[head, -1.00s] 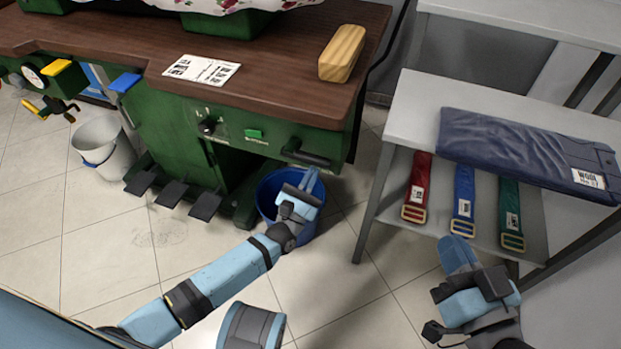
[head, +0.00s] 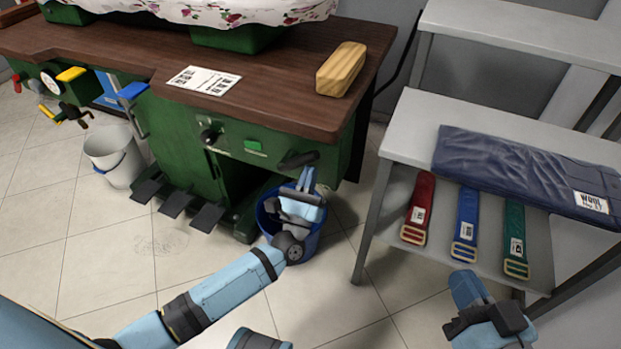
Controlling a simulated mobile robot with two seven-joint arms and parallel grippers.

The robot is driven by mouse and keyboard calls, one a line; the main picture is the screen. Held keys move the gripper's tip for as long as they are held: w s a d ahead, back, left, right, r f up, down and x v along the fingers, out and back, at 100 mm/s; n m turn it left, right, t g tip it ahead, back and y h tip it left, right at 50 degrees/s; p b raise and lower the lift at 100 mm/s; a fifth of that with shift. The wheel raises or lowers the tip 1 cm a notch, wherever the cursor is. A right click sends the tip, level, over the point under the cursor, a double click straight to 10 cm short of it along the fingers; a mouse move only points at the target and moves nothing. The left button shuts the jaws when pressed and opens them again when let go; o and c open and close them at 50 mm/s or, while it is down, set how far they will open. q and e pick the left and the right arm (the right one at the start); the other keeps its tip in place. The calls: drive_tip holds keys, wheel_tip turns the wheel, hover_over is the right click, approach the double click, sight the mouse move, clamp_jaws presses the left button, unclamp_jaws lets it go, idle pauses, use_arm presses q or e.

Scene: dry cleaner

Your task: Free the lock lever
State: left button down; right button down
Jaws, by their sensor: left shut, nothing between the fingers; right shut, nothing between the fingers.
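The green pressing machine (head: 176,137) has a black lever (head: 298,160) at the right end of its front, under the brown top. The lever slants up to the right; I cannot read a label on it. My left gripper (head: 306,180) is shut and empty, pointing up just below the lever's outer end. I cannot tell whether it touches the lever. My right gripper (head: 468,288) is shut and empty, low on the right in front of the grey shelf, away from the machine.
A blue bucket (head: 265,214) stands behind my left gripper. A white bucket (head: 116,158) and black pedals (head: 176,201) are further left. A wooden block (head: 341,69) lies on the top. A grey shelf unit (head: 405,150) holds folded navy cloth (head: 520,170) and coloured straps (head: 467,225).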

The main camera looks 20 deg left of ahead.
use_arm(q)
drive_tip(key=shift+w+r, duration=0.1)
drive_tip(key=shift+r, duration=0.2)
idle(0.4)
